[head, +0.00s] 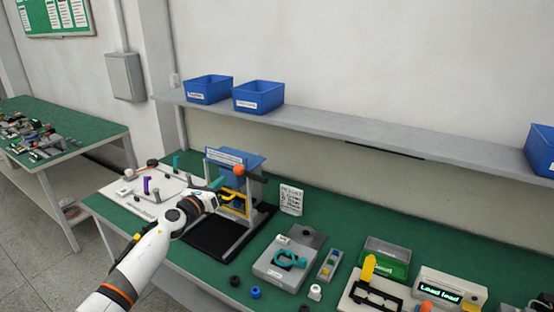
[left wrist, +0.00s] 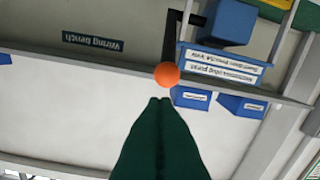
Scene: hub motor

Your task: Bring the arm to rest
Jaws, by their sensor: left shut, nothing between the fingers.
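My left arm (head: 150,250) comes in from the lower left of the head view and reaches over the bench to the press-like stand. My left gripper (head: 217,183) is in front of the stand, its teal fingers together and empty. In the left wrist view the dark green fingers (left wrist: 160,101) are closed tip to tip. An orange ball knob (head: 239,170) on a dark lever shows just beyond the fingertips; it also shows in the left wrist view (left wrist: 167,75). I cannot tell whether they touch. My right gripper is not in view.
The stand (head: 250,205) has a blue top and black base. A white board (head: 150,200) with small parts lies left of it. A grey fixture with a teal part (head: 290,259) and other devices fill the right. Blue bins (head: 258,97) sit on the shelf (head: 340,125) above.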

